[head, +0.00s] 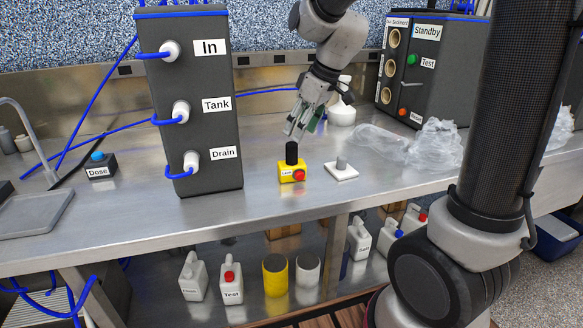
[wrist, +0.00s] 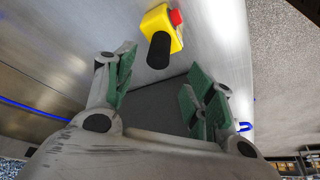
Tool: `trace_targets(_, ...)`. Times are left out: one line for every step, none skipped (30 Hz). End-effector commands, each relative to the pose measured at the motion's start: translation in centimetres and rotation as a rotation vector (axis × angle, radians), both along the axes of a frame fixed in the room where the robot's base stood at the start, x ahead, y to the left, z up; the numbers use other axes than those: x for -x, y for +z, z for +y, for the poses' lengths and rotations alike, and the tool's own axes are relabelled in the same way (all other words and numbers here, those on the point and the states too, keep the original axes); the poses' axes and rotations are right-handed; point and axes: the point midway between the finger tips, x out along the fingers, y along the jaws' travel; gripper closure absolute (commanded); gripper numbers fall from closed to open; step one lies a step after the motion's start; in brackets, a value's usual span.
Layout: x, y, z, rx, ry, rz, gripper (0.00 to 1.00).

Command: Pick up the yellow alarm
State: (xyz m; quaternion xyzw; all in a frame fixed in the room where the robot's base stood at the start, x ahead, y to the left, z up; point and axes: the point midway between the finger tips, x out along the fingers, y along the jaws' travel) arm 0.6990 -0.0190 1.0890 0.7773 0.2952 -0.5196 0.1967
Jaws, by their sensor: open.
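My gripper (head: 297,133) is above and just behind the alarm in the head view, angled down. In the wrist view my gripper (wrist: 160,78) has its green-padded fingers spread wide. Nothing is between them, and the alarm is apart from them.
A white plate with a grey peg (head: 341,171) sits just right of the alarm. The tall dark box labelled In, Tank and Drain (head: 194,100) stands to the left. Clear crumpled plastic (head: 435,144) lies to the right. Counter (head: 270,200) in front is clear.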

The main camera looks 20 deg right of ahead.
Motion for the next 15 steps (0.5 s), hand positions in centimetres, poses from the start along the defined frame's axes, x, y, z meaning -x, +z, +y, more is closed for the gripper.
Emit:
trace_targets(-0.4, -0.6, 0.3, 0.001, 0.009, 0.002, 0.46)
trace_targets(-0.5, -0.9, 0.4, 0.001, 0.011, 0.002, 0.46)
trace_targets(-0.7, -1.4, 0.6, 0.001, 0.013, 0.002, 0.46)
trace_targets(-0.8, -1.7, 0.7, 0.001, 0.014, 0.002, 0.46)
trace_targets(-0.9, -2.0, 0.8, 0.002, 0.014, 0.001, 0.46)
trace_targets(-1.0, -2.5, 0.9, 0.001, 0.013, 0.002, 0.46)
trace_targets(-1.1, -2.9, 0.9, 0.001, 0.013, 0.003, 0.46)
trace_targets(-1.2, -3.3, 1.0, 0.001, 0.012, 0.003, 0.46)
trace_targets(-1.4, -3.8, 1.1, 0.001, 0.012, 0.002, 0.46)
trace_targets(-1.5, -4.3, 1.2, 0.001, 0.012, 0.003, 0.46)
trace_targets(-1.7, -4.7, 1.3, 0.001, 0.012, 0.004, 0.46)
trace_targets(-1.9, -5.3, 1.4, 0.001, 0.011, 0.003, 0.46)
trace_targets(-2.0, -5.8, 1.5, 0.002, 0.012, 0.003, 0.46)
trace_targets(-2.2, -6.2, 1.6, 0.002, 0.012, 0.003, 0.46)
trace_targets(-2.3, -6.6, 1.7, 0.001, 0.011, 0.002, 0.46)
